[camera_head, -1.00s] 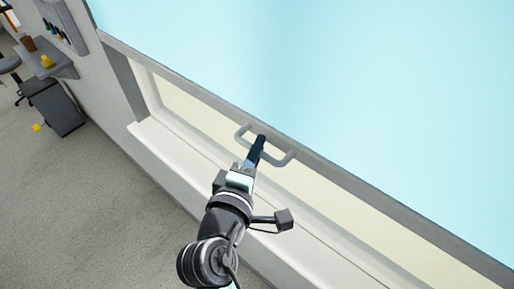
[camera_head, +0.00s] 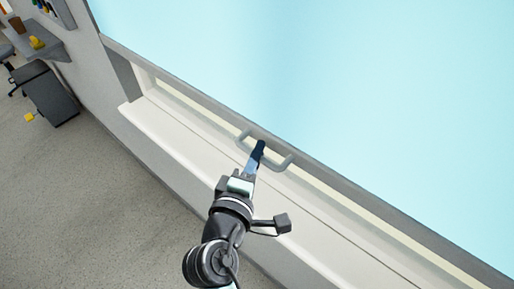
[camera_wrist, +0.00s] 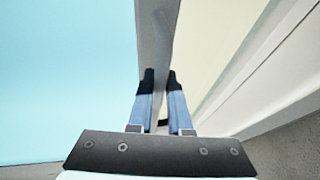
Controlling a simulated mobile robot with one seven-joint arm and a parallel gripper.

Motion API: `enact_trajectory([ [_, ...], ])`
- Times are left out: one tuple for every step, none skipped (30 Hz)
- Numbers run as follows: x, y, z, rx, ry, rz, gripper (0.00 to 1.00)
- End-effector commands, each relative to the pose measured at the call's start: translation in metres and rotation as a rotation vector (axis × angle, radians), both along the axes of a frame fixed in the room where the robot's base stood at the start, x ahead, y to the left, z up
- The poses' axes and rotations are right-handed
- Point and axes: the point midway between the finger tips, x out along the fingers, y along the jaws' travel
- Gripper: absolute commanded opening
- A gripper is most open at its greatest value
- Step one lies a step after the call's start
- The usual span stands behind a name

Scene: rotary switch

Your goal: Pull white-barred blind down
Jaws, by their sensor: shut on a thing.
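The light blue blind (camera_head: 330,80) fills the upper right of the head view. A grey bar (camera_head: 200,100) runs along its lower edge, with a pale grey handle (camera_head: 275,164) on it. My gripper (camera_head: 258,152) is shut on the handle. In the wrist view the fingers (camera_wrist: 159,82) point at the bar (camera_wrist: 155,40), with the blue blind (camera_wrist: 65,80) on the left. The part of the handle between the fingertips is mostly hidden.
A white window sill (camera_head: 180,135) lies just below the bar, with a narrow strip of window between them. At the far left are a grey shelf (camera_head: 45,48) and a dark cabinet (camera_head: 52,95).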

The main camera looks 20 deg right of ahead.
Motion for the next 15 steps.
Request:
enact_trajectory([
  [-0.001,0.0,-0.032,0.002,0.006,-0.001,0.0],
  [-0.001,0.0,-0.041,0.001,0.007,-0.001,0.0],
  [-0.001,0.0,-0.053,0.001,0.008,-0.001,0.0],
  [-0.001,0.0,-0.061,0.001,0.008,-0.001,0.0],
  [-0.001,0.0,-0.069,0.001,0.008,-0.002,0.0],
  [-0.001,-0.001,-0.08,0.001,0.007,-0.002,0.0],
  [-0.001,-0.001,-0.087,0.001,0.007,-0.002,0.0],
  [-0.001,-0.001,-0.095,0.001,0.007,-0.002,0.0],
  [-0.001,0.0,-0.104,0.001,0.007,-0.001,0.0],
  [-0.001,0.0,-0.111,0.002,0.006,-0.001,0.0],
  [-0.001,0.0,-0.117,0.002,0.006,-0.001,0.0],
  [-0.001,0.0,-0.125,0.001,0.007,-0.001,0.0],
  [-0.001,0.0,-0.13,0.001,0.007,-0.001,0.0],
  [-0.001,0.0,-0.135,0.0,0.006,-0.001,0.0],
  [-0.001,0.0,-0.141,0.0,0.006,-0.001,0.0],
])
